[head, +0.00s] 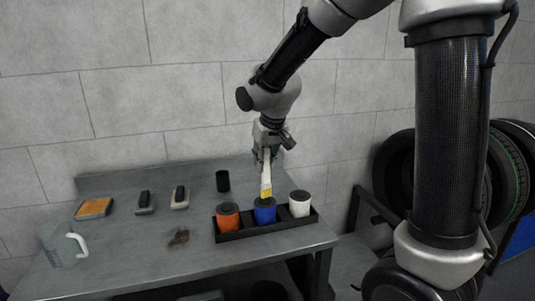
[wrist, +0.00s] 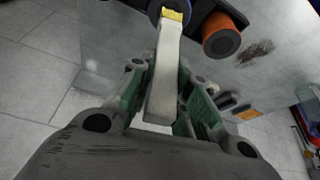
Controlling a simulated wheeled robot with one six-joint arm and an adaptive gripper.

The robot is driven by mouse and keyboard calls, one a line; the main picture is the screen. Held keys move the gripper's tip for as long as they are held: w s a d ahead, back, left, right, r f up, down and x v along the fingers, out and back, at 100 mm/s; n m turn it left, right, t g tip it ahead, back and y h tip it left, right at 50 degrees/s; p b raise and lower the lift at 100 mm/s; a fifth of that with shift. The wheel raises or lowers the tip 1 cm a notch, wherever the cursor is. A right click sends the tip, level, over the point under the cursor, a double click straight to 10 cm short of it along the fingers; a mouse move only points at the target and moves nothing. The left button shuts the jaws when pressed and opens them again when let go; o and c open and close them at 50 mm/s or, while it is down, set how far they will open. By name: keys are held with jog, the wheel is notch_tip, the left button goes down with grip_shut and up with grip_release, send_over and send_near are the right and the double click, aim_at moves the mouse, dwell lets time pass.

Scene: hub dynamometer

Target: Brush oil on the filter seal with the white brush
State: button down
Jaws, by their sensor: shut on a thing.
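My gripper (head: 265,155) is shut on the white brush (head: 266,177) and points down above the bench. In the wrist view the white handle (wrist: 165,75) runs between the fingers, with yellow bristles (wrist: 172,15) at its far end. The bristles overlap the top of the blue filter (head: 265,213); I cannot tell whether they touch its seal. The blue filter stands upright in a black tray (head: 247,234), between an orange filter (head: 228,219) and a white filter (head: 300,206). The wrist view shows only part of the blue filter (wrist: 154,12).
A black cup (head: 222,181) stands behind the tray. A dark stain (head: 179,238) marks the bench (head: 130,255). A clear jug (head: 60,247), an orange pad (head: 94,208) and two black-topped blocks (head: 146,202) lie to the left. Tires (head: 505,175) stand at right.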

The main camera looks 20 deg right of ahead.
jog(key=shift+f, duration=1.05)
dwell(0.6)
